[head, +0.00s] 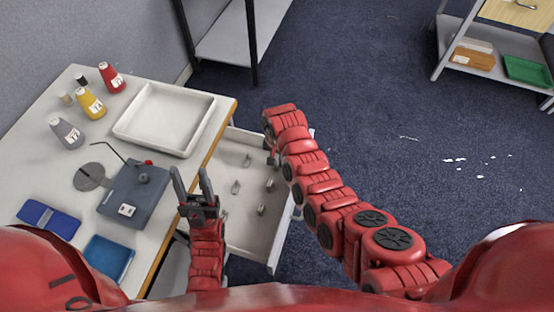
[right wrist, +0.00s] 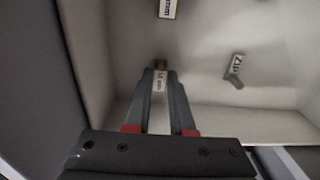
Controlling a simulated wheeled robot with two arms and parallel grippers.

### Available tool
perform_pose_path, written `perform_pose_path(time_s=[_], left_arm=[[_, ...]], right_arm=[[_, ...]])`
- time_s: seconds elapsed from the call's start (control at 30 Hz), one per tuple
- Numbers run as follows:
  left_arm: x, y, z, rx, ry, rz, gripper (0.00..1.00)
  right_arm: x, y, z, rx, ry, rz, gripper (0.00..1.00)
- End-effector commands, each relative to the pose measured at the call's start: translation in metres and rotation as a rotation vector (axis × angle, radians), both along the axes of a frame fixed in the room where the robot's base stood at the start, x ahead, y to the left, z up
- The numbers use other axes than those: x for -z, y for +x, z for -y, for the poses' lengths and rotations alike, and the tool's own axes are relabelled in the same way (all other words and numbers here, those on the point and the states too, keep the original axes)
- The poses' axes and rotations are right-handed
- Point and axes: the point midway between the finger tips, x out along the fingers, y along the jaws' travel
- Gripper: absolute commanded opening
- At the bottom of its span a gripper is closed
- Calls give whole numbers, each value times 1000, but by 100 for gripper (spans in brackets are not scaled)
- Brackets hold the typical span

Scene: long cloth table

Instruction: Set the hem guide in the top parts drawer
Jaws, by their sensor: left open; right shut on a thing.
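The parts drawer (head: 240,232) is pulled out from the table's right side, and its pale interior fills much of the right wrist view (right wrist: 205,60). My right gripper (head: 272,156) is at the drawer's far right side in the head view, its fingers mostly hidden. The guide is over the drawer floor; contact is unclear. My left gripper (head: 191,180) is open and empty beside the table edge.
Several small metal parts (head: 261,210) lie spread in the drawer; one is labelled Zip (right wrist: 237,68). The table holds a white tray (head: 120,128), a grey-blue device (head: 125,200), thread cones (head: 90,104) and blue items (head: 108,258). Shelves stand beyond.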

Motion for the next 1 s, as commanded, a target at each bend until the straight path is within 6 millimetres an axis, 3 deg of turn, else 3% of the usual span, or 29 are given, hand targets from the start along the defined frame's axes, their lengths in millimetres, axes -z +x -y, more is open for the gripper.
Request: perform_pose_path(time_s=[0.2, 0.23, 0.37, 0.77, 1.0], left_arm=[[4, 0, 0, 0, 0, 0, 50], [3, 0, 0, 0, 0, 0, 50], [3, 0, 0, 0, 0, 0, 50], [0, 0, 0, 0, 0, 0, 50], [5, 0, 0, 0, 0, 0, 50]], right_arm=[[5, 0, 0, -1, 0, 0, 0], [3, 0, 0, -1, 0, 1, 27], [3, 0, 0, -1, 0, 0, 50], [-2, 1, 0, -1, 0, 2, 51], [-30, 1, 0, 1, 2, 7, 51]])
